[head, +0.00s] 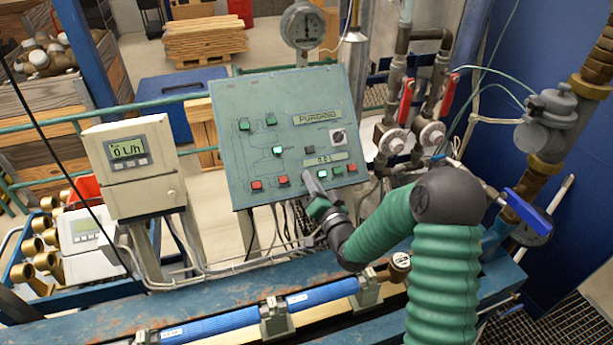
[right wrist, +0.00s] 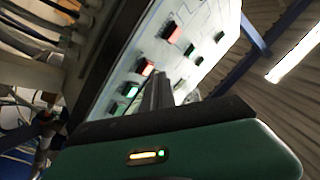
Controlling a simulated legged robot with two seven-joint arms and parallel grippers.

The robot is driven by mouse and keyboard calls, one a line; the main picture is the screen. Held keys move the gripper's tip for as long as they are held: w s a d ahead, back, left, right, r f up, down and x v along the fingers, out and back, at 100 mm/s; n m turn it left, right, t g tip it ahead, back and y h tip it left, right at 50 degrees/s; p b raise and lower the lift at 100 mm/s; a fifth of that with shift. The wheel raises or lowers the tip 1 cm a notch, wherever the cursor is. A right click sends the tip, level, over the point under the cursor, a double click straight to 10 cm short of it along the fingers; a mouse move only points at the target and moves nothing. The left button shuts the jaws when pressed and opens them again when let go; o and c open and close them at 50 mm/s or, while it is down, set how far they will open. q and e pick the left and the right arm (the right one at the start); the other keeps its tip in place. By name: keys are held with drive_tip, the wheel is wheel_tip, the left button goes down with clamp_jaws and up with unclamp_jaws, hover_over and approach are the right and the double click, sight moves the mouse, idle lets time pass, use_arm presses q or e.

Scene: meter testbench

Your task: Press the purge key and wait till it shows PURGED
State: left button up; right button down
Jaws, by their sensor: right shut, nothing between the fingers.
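The green-grey control panel (head: 235,150) stands tilted at the middle of the head view. Its upper display (head: 317,116) reads PURGING. A smaller display (head: 323,158) below shows short text that I cannot read surely. A lower row holds red and green keys, with a red key (head: 283,180) left of my fingers; I cannot tell which is the purge key. My right gripper (head: 309,174) is shut and empty, its tips at the panel's lower part. In the right wrist view its fingers (right wrist: 160,80) point at the panel face beside the keys; contact is unclear. My left gripper is out of view.
A white meter box (head: 128,165) reading 0 L/h stands left of the panel. Red-handled valves (head: 407,100) and pipes are close on the right. A round gauge (head: 303,25) rises behind the panel. A blue pipe (head: 215,328) lies along the bench front.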

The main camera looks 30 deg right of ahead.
drive_tip(key=shift+s+r, duration=0.15)
drive_tip(key=shift+s, duration=0.05)
drive_tip(key=s+r+p, duration=0.1)
drive_tip(key=s+a+r+p, duration=0.1)
drive_tip(key=s+r, duration=0.1)
drive_tip(key=shift+s+r, duration=0.15)
drive_tip(key=shift+s, duration=0.1)
idle(0.3)
drive_tip(key=shift+d, duration=0.1)
drive_tip(key=shift+s+r+p, duration=0.45)
drive_tip(key=shift+s+p, duration=0.05)
drive_tip(key=shift+s, duration=0.05)
